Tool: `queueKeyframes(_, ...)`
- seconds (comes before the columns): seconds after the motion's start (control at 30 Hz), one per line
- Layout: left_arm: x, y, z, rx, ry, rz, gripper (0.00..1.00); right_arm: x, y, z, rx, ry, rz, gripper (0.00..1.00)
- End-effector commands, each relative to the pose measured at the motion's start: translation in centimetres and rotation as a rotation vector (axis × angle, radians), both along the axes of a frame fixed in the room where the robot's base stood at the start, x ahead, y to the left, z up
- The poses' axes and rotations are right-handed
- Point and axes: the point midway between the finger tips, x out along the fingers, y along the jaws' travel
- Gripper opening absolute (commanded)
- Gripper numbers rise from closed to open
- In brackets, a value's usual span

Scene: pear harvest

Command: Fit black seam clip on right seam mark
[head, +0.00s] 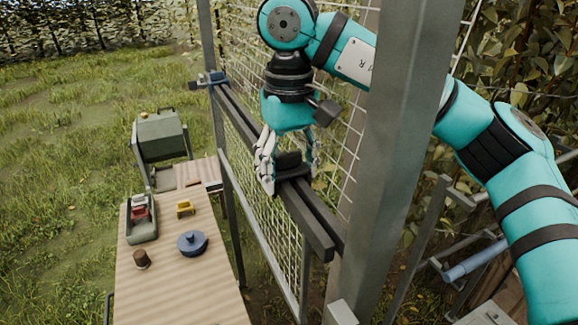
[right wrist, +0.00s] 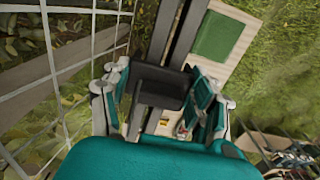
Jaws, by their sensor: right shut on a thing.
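The black seam clip (head: 290,163) is between the fingers of my right gripper (head: 289,180), which is shut on it. The clip is at the near part of the dark double rail (head: 241,121). It overlaps the rail in the picture; I cannot tell whether it is seated. In the right wrist view the clip (right wrist: 160,87) shows dark between the finger pads of the gripper (right wrist: 160,78), with the rail (right wrist: 178,40) running beyond it. The right seam mark cannot be made out. My left gripper is not in view.
A grey post (head: 395,160) stands close to my right arm, and wire mesh (head: 258,195) lies along the rail. A blue-grey clamp (head: 209,79) is at the rail's far end. A wooden table (head: 165,290) below holds a blue round thing (head: 192,243) and a yellow thing (head: 185,208).

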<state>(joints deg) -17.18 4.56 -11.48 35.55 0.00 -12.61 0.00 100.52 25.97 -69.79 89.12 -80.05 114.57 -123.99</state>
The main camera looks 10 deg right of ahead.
Motion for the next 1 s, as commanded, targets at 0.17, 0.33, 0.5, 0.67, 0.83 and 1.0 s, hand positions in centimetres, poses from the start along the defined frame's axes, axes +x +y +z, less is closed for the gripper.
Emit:
queueKeyframes(0.17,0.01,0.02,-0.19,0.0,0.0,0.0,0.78,0.0,-0.01,-0.27,0.0,0.0,0.0,0.35)
queueKeyframes(0.33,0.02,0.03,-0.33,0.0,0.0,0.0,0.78,0.0,-0.01,-0.47,0.0,0.0,0.0,0.35)
queueKeyframes(0.5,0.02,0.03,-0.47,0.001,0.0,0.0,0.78,0.0,-0.01,-0.68,0.0,0.0,0.0,0.35)
queueKeyframes(0.67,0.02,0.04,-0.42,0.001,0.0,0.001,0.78,0.0,-0.01,-0.63,0.0,0.0,0.0,0.78)
queueKeyframes(0.83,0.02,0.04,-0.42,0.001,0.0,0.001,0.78,0.0,-0.01,-0.63,0.0,0.0,0.0,0.87)
queueKeyframes(1.0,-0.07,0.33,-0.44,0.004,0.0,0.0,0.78,0.01,-0.01,-0.57,0.0,0.0,0.0,0.87)
